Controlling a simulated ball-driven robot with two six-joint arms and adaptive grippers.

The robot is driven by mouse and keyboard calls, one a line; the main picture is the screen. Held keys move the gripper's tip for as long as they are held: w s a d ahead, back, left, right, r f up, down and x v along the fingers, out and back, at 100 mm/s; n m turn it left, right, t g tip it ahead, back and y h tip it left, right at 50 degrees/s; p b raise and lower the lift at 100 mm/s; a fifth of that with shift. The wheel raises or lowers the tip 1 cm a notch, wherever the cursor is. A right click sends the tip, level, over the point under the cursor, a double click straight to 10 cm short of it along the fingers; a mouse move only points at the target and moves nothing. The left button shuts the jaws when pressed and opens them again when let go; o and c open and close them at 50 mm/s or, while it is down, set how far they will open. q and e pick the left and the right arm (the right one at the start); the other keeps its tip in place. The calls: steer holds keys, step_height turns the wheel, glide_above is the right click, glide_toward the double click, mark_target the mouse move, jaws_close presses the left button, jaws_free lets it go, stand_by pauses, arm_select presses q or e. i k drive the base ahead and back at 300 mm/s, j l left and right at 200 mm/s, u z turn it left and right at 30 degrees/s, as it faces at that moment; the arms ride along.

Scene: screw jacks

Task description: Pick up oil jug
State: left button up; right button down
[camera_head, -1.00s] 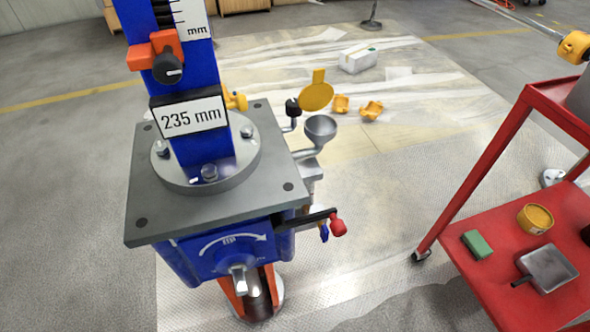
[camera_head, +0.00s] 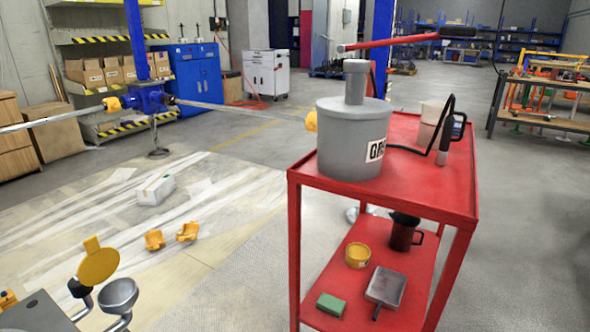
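A dark jug with a black top and a handle on its right (camera_head: 403,233), which looks like the oil jug, stands upright on the lower shelf of the red cart (camera_head: 440,205). It stands towards the back of that shelf, below the top tray. Neither of my grippers shows in the head view, so I cannot tell their distance from the jug.
The cart's top holds a grey grease drum (camera_head: 345,145) with a pump and a hose. Beside the jug are a yellow tin (camera_head: 358,255), a grey pan (camera_head: 385,287) and a green block (camera_head: 330,304). Floor right of the cart is clear.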

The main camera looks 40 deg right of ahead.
mark_target(431, 112)
steer(key=z, duration=2.1)
